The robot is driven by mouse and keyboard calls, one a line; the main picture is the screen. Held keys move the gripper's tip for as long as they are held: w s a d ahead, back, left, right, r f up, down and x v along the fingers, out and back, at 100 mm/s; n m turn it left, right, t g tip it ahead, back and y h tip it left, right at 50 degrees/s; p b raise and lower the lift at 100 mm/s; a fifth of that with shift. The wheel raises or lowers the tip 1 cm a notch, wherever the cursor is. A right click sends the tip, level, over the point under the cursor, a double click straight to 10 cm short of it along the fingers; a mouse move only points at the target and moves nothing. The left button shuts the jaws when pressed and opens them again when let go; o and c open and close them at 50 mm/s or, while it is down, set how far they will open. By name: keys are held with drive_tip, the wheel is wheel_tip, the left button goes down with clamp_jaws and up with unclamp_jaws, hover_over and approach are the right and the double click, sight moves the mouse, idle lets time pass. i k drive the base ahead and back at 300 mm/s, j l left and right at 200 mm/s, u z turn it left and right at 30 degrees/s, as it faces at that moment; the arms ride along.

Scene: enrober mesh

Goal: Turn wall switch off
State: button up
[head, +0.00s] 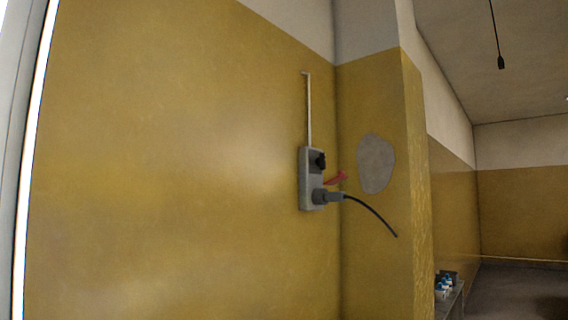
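The wall switch is a grey box (306,180) mounted on the yellow wall, close to the inner corner. A black rotary knob (319,160) sits on its upper part. A grey plug (332,197) sits in its lower part, with a black cable (372,212) hanging off to the right. A red tag or lever (336,178) sticks out between knob and plug; I cannot tell which it is. The box is seen at a steep angle, so the knob's setting is not clear. My gripper is not in view.
A thin conduit (308,110) runs up the wall from the box. A wall pillar (384,110) with a grey patch (376,163) juts out to the right. A low table (449,300) with small blue-and-white items stands beyond it. A cable (495,35) hangs from the ceiling.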

sight(321, 161)
drive_tip(key=i+l+u, duration=0.1)
drive_tip(key=l, duration=0.2)
drive_tip(key=i+l, duration=0.2)
drive_tip(key=l, duration=0.15)
drive_tip(key=i+l+u, duration=0.15)
drive_tip(key=l, duration=0.15)
drive_tip(key=i+l+u, duration=0.1)
drive_tip(key=l, duration=0.25)
